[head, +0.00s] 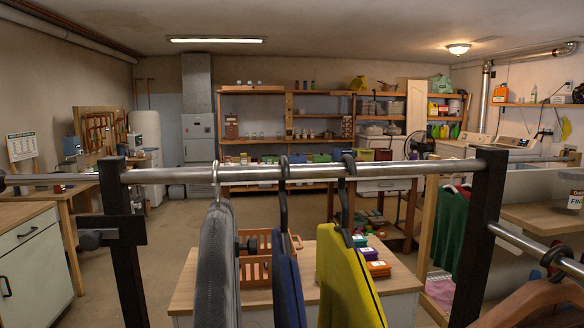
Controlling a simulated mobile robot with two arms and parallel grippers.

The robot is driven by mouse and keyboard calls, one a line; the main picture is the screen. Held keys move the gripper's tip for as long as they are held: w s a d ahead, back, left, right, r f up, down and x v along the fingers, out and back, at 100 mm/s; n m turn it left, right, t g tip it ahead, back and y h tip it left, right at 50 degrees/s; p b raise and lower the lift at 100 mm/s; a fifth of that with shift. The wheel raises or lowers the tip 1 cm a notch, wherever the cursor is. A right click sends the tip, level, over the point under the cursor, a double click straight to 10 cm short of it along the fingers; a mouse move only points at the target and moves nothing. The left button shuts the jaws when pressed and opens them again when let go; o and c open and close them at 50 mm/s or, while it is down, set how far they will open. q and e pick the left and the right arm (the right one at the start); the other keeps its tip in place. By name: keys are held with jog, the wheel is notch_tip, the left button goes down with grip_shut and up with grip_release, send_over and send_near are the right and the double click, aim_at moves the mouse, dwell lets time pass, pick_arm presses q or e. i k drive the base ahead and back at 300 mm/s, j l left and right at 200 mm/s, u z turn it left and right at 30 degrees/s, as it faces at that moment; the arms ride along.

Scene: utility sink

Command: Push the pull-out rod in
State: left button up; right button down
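A metal rail (265,174) runs across the view between two dark posts, the left post (122,250) and the right post (482,230). A grey garment (217,265), a blue one (288,285) and a yellow one (348,275) hang from it. A second metal rod (525,243) runs from the right post toward the lower right, with a wooden hanger (535,303) on it. A short grey rod end (92,240) sticks out of a dark block on the left post. I cannot tell for certain which rod is the pull-out one. Neither gripper is in view.
Behind the rack stands a wood-topped counter (195,285) with an orange crate (258,268). A cabinet (30,265) is at left, and a green garment (450,235) hangs at right. Shelves (265,90) line the back wall. Open floor lies behind the rack at left.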

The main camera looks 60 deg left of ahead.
aim_at(49, 180)
jog(key=u, duration=0.4)
jog(key=k+j+u, duration=0.1)
jog(key=u, duration=0.3)
jog(key=j+u, duration=0.15)
jog(key=u, duration=0.25)
jog(key=k+j+u, duration=0.25)
jog(key=j, duration=0.2)
jog(key=j+u, duration=0.2)
jog(key=j, duration=0.3)
jog(key=k+j+u, duration=0.1)
jog(key=j+u, duration=0.15)
jog(key=j, duration=0.25)
